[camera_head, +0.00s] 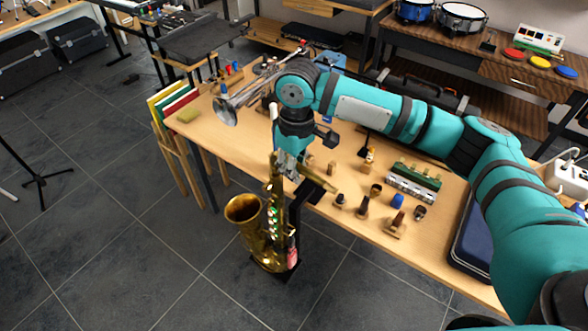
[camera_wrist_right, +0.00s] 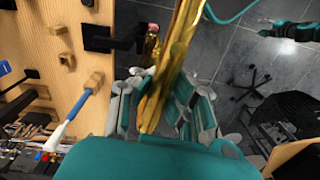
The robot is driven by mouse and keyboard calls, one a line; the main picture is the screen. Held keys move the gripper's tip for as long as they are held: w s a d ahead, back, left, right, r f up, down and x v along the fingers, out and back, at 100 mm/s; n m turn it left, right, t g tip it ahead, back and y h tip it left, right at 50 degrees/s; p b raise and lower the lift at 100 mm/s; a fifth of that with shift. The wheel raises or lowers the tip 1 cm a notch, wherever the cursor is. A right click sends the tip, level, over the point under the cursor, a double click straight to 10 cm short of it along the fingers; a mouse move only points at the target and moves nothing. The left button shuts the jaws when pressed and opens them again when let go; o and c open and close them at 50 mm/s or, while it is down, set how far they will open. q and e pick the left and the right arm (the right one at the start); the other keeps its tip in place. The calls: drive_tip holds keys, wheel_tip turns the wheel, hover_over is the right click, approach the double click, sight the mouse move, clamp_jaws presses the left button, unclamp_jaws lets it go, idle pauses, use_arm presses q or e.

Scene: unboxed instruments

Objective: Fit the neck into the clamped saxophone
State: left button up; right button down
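The brass saxophone (camera_head: 262,228) stands upright at the table's front edge, held by a black clamp (camera_head: 296,208); its bell faces left. My right gripper (camera_head: 287,168) is directly above the saxophone's top, pointing down. A gold tube, seemingly the neck (camera_head: 318,180), sticks out to the right below it. In the right wrist view the fingers (camera_wrist_right: 155,105) close around gold tubing, and the saxophone (camera_wrist_right: 186,30) runs away behind it. Whether the neck touches the body's opening is hidden. A teal and dark part, seemingly my left gripper (camera_wrist_right: 290,30), is far off at upper right; its fingers are unclear.
The wooden table (camera_head: 350,220) carries small wooden stands, mouthpieces and a green-and-silver instrument (camera_head: 414,180) to the right. A dark blue case (camera_head: 475,240) lies at the right edge. A colourful folder rack (camera_head: 175,105) stands at the left. The floor left of the saxophone is clear.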

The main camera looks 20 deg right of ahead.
use_arm(q)
drive_tip(key=shift+s+a, duration=0.1)
drive_tip(key=shift+s, duration=0.55)
drive_tip(key=shift+a+r+p, duration=0.1)
drive_tip(key=shift+r+p, duration=0.4)
drive_tip(key=shift+p, duration=0.05)
use_arm(e)
drive_tip(key=shift+w+d+n, duration=0.1)
drive_tip(key=shift+d+n, duration=0.15)
drive_tip(key=shift+n, duration=0.25)
use_arm(q)
drive_tip(key=shift+w, duration=0.25)
drive_tip(key=shift+r, duration=0.2)
drive_tip(key=shift+r+p, duration=0.5)
drive_tip(key=shift+p, duration=0.2)
use_arm(e)
drive_tip(key=shift+r, duration=0.1)
use_arm(q)
drive_tip(key=shift+r, duration=0.15)
drive_tip(key=shift+r+p, duration=0.3)
drive_tip(key=shift+p, duration=0.15)
use_arm(e)
drive_tip(key=shift+f, duration=0.4)
